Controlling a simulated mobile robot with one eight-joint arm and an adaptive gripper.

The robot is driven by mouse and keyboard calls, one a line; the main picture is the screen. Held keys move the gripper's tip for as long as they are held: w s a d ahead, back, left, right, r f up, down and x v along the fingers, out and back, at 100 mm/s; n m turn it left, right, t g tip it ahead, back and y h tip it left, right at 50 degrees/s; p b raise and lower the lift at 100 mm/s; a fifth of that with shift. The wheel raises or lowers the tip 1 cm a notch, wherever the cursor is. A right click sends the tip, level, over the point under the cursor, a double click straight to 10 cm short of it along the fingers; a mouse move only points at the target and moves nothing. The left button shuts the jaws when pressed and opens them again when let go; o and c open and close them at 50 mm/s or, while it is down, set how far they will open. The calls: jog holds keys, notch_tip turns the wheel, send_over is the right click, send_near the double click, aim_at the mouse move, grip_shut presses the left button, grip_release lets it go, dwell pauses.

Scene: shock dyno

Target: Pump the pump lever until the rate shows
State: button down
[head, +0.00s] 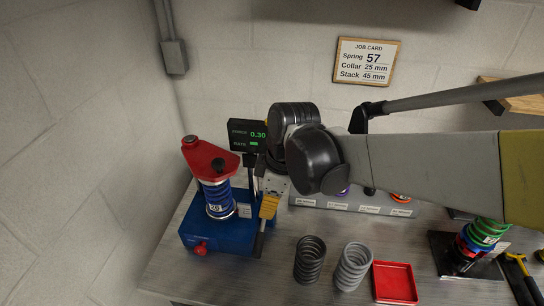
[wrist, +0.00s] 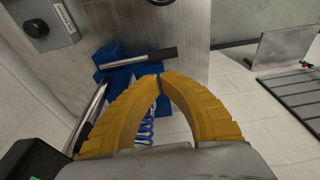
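The blue test stand (head: 200,236) sits on the bench at the left, with a blue spring (head: 217,199) under a red top piece (head: 209,158). Its display (head: 248,135) reads force 0.30, and the rate line shows only a short green mark. My gripper (head: 268,207) points down just right of the stand. In the wrist view its yellow fingers (wrist: 162,77) meet at the tips, with nothing visible between them. A dark-handled lever (wrist: 143,57) lies just beyond the fingertips by the blue base; I cannot tell whether they touch it.
Dark (head: 310,260) and grey (head: 353,267) loose springs stand on the bench near a red tray (head: 395,283). A labelled grey rack (head: 340,203) is behind. A stand with coloured rings (head: 470,250) is at the right. A job card (head: 366,62) reads spring 57, collar 25 mm, stack 45 mm.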

aim_at(257, 240)
jog(key=f+b, duration=0.1)
jog(key=f, duration=0.3)
jog(key=a+f+b, duration=0.1)
jog(key=f, duration=0.3)
jog(key=a+f+b, duration=0.1)
jog(key=f, duration=0.3)
jog(key=shift+w+a+f+b, duration=0.15)
jog(key=shift+a+b, duration=0.1)
jog(key=shift+b, duration=0.1)
jog(key=f+t+b, duration=0.1)
jog(key=f+b, duration=0.1)
jog(key=f+t+b, duration=0.2)
jog(key=f+b, duration=0.1)
jog(key=shift+s+f, duration=0.2)
jog(key=shift+w+f, duration=0.15)
jog(key=shift+f, duration=0.05)
jog(key=shift+r, duration=0.1)
jog(key=shift+r, duration=0.25)
jog(key=s+p+v, duration=0.1)
jog(key=p+v, duration=0.5)
jog(key=v, duration=0.7)
jog(key=shift+s, duration=0.2)
